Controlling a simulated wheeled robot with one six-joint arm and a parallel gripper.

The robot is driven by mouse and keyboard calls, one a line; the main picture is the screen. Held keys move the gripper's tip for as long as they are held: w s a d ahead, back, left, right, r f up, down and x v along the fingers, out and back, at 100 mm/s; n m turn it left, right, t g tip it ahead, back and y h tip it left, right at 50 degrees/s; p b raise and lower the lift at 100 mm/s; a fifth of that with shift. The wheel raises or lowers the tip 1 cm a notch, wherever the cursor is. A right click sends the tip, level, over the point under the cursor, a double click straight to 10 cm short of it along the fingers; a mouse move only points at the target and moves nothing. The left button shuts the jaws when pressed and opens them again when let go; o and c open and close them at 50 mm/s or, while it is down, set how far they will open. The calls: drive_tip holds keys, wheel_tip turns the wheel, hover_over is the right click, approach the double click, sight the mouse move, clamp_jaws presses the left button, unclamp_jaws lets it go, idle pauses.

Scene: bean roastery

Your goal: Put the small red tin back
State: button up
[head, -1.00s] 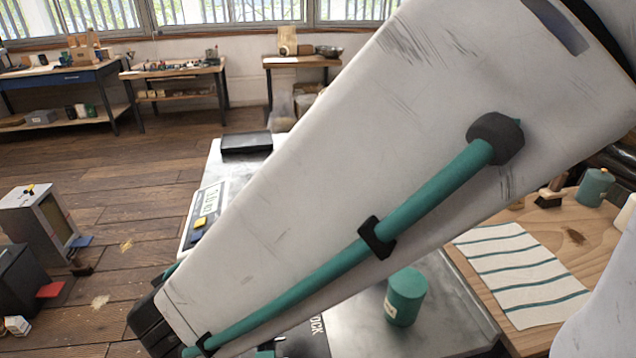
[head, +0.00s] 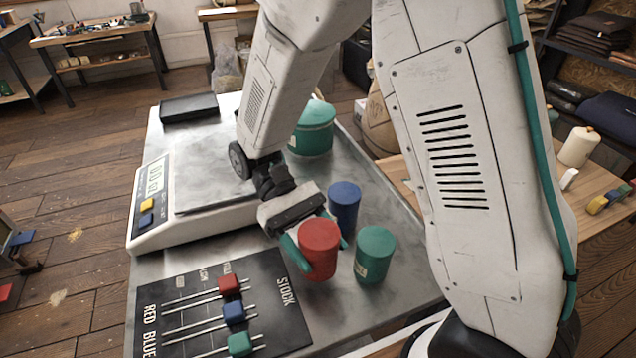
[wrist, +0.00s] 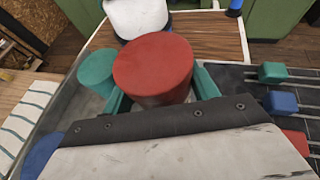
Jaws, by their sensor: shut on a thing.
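The small red tin (head: 319,248) is between the teal fingers of my gripper (head: 318,258), at the front of the metal table (head: 400,305). My gripper is shut on it. In the wrist view the red tin (wrist: 153,66) fills the space between the fingers (wrist: 160,92). I cannot tell whether its base touches the table. A blue tin (head: 344,205) stands just behind it and a green tin (head: 375,254) just to its right. The black stock board (head: 285,310) lies to its left, with red (head: 229,284), blue (head: 234,312) and green (head: 240,344) sliders.
A white scale (head: 150,222) with yellow and blue buttons stands behind the board. A large green tin (head: 314,130) is at the back right of the table. A black tray (head: 188,107) lies at the back left. A wooden table (head: 400,178) adjoins on the right.

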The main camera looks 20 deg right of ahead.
drive_tip(key=w+d+r+m+t+y, duration=0.2)
drive_tip(key=w+d+m+t+y, duration=0.1)
drive_tip(key=w+m+t+y, duration=0.45)
drive_tip(key=w+d+r+m+t+y, duration=0.2)
drive_tip(key=w+d+m+t+y, duration=0.15)
drive_tip(key=w+m, duration=0.55)
drive_tip(key=w+d+r+m+t+y, duration=0.25)
drive_tip(key=w+m+t+y, duration=0.4)
drive_tip(key=m, duration=0.35)
drive_tip(key=shift+t+h, duration=0.25)
drive_tip(key=shift+h, duration=0.3)
drive_tip(key=shift+w+d+f, duration=0.1)
drive_tip(key=shift+d+f, duration=0.05)
drive_tip(key=shift+f, duration=1.6)
drive_tip(key=shift+w+d+f, duration=0.1)
drive_tip(key=shift+d+f, duration=0.1)
drive_tip(key=shift+f, duration=1.5)
drive_tip(key=shift+w+d+f, duration=0.1)
drive_tip(key=shift+d+f, duration=0.05)
drive_tip(key=shift+f, duration=1.6)
drive_tip(key=o, duration=1.1)
drive_tip(key=shift+f, duration=0.1)
drive_tip(key=shift+o, duration=0.2)
